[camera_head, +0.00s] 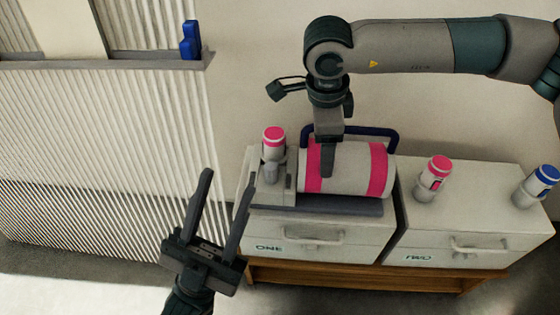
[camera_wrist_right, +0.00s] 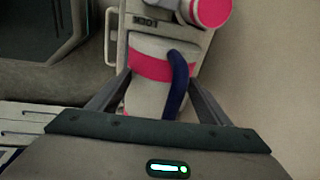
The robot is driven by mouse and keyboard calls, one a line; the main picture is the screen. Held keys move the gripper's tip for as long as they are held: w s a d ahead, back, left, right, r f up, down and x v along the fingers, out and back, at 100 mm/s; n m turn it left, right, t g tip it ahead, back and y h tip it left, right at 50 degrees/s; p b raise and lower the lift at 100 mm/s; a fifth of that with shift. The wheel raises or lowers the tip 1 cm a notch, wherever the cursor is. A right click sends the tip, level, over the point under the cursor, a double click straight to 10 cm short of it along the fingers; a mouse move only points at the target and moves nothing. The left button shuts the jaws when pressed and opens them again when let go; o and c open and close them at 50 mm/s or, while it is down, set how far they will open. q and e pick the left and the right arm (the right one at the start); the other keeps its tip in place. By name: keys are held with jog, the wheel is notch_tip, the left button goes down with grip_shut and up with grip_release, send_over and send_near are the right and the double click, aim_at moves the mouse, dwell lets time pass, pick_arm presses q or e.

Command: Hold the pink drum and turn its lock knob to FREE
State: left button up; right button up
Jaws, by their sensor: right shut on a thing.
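The pink drum (camera_head: 345,168), a pale cylinder with two pink bands, lies on its side on a dark base on the left cabinet. My right gripper (camera_head: 327,160) comes down from above and is shut on the drum; in the right wrist view the drum (camera_wrist_right: 148,82) lies between its fingers. A grey block with a pink-topped upright piece (camera_head: 274,142) stands at the drum's left end; this may be the lock knob, but its setting cannot be read. My left gripper (camera_head: 225,215) is open and empty, in front and left of the block.
A dark blue bar (camera_head: 372,131) arches behind the drum. The left cabinet (camera_head: 325,248) is marked ONE, the right cabinet (camera_head: 470,240) TWO. A pink-topped canister (camera_head: 433,178) and a blue-topped one (camera_head: 537,186) stand on the right cabinet. A ribbed wall (camera_head: 90,140) is at left.

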pick_arm(q)
notch_tip(320, 180, down, 3)
jog(key=w+d+m+g+h, duration=0.2)
jog(key=m+g+h, duration=0.6)
jog(key=m+g, duration=0.6)
jog(key=m+g+y, duration=0.7)
jog(key=m+g, duration=0.1)
jog(key=m, duration=1.9)
send_near(272, 166)
jog(key=a, duration=0.2)
jog(key=shift+s+f, duration=0.25)
jog(key=shift+f, duration=0.15)
jog(key=d, duration=0.4)
jog(key=w+d, duration=0.1)
jog(key=d, duration=0.3)
jog(key=w+d, duration=0.1)
jog(key=d, duration=0.3)
jog(key=shift+s, duration=0.1)
grip_shut()
